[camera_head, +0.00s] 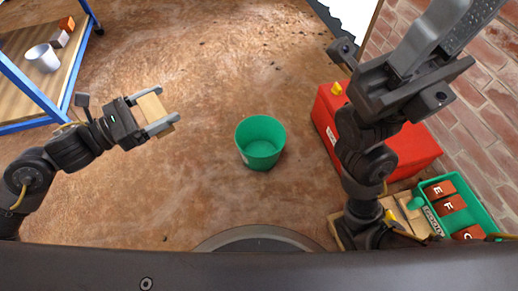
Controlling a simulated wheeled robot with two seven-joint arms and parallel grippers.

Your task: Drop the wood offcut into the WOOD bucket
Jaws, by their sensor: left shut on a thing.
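The wood offcut (152,107) is a pale tan block. My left gripper (166,106) is shut on it, with one finger along each side, and holds it to the left of the bucket. A green round bucket (260,146) stands open on the brown floor near the middle of the view. Its inside looks empty. A white label shows at its left side, but I cannot read it. My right gripper (436,38) is at the upper right, close to the camera and far from the offcut; its jaw opening is unclear.
A blue-framed table (28,100) at the left bears a white cup (42,58) and small blocks. A red box (412,150) is behind my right arm. A green crate (427,208) holds lettered red-brown blocks by the brick wall (490,100). Floor around the bucket is clear.

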